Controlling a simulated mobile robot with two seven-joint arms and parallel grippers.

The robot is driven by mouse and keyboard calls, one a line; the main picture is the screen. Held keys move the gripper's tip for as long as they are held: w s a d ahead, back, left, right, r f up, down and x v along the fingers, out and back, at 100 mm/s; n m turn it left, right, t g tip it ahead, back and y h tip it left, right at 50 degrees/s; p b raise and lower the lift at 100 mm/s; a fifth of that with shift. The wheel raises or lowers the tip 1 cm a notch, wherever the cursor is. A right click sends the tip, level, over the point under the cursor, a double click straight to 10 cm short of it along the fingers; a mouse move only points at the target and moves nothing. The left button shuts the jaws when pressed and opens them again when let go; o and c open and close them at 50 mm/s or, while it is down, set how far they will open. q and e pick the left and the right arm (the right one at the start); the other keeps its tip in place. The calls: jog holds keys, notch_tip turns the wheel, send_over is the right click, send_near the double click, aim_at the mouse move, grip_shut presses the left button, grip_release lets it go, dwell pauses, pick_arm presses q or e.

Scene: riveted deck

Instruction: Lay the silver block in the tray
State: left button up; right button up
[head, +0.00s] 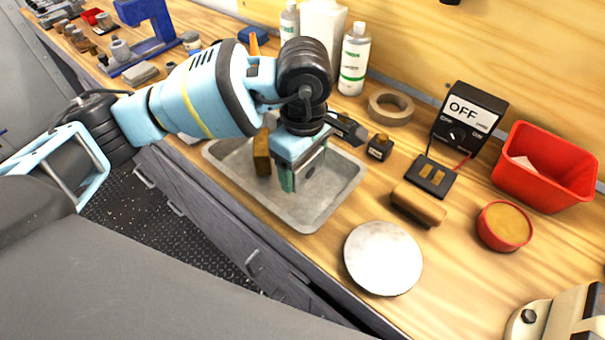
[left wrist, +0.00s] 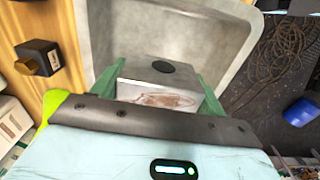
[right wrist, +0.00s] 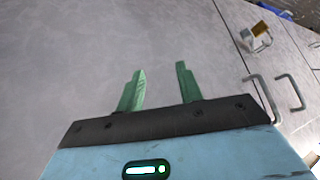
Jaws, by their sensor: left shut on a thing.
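The silver block (head: 311,166) is in my left gripper (head: 300,180), within the outline of the grey metal tray (head: 325,212). In the left wrist view the block (left wrist: 160,82) shows a dark round spot and a scuffed face between the green fingers (left wrist: 158,85). The tray (left wrist: 215,28) lies beyond it. I cannot tell whether the block touches the tray floor. My right gripper (right wrist: 160,88) is open and empty before a grey cabinet front; it is not in the head view.
A brass-coloured block (head: 262,152) stands at the tray's left side, beside my left gripper. A small black block (head: 380,146), tape roll (head: 391,108), brown block (head: 418,205), round pale disc (head: 383,258), red bowl (head: 504,226) and red bin (head: 545,167) stand to the right.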

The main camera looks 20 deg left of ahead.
aim_at(304, 176)
pick_arm(q)
jog(key=shift+f, duration=1.8)
jog(key=shift+f, duration=0.2)
jog(key=o, duration=1.3)
jog(key=shift+c, duration=0.2)
jog(key=shift+r, duration=0.1)
jog(key=shift+r, duration=0.25)
notch_tip(304, 176, up, 12)
jog(key=shift+f, duration=0.15)
